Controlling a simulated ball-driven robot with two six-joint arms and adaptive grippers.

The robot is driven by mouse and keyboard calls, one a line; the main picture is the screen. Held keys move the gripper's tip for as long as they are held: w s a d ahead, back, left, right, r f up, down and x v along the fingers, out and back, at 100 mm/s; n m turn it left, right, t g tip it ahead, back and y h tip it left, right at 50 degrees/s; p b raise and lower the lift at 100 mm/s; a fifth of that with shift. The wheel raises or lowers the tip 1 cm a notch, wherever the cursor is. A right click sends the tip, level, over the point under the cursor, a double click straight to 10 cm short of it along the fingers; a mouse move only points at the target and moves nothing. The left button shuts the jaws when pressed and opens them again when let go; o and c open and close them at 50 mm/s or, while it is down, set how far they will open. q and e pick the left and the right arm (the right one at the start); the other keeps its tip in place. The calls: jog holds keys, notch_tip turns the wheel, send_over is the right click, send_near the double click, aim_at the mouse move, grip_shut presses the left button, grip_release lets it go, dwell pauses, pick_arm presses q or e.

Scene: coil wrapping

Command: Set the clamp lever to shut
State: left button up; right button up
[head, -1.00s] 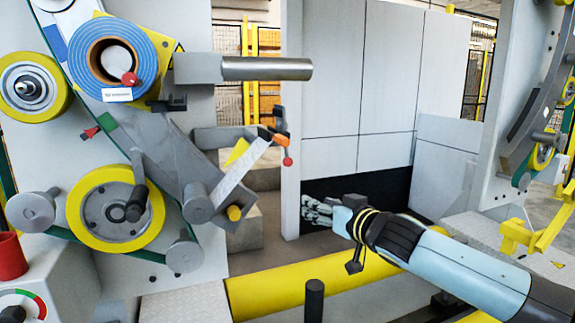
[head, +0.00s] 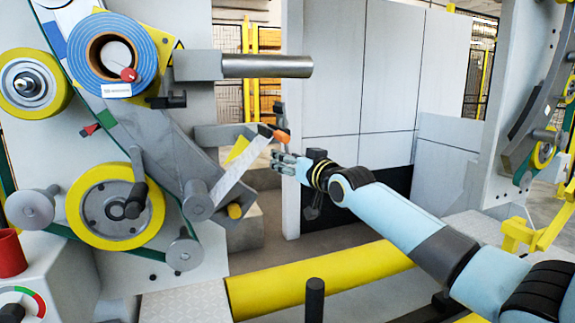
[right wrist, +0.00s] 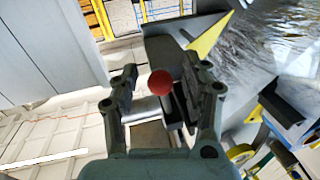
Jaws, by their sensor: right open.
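I cannot tell whether the fingers touch the knob. My left gripper is not in view.
A shiny slanted plate (head: 241,169) and a yellow wedge (head: 238,150) lie close left of the gripper. A steel spindle (head: 268,67) sticks out above. A blue coil (head: 146,55) sits at upper left. A yellow beam (head: 330,277) crosses below.

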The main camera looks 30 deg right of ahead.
jog(key=shift+w, duration=0.15)
jog(key=shift+c, duration=0.4)
grip_shut()
jog(key=shift+w+f, duration=0.2)
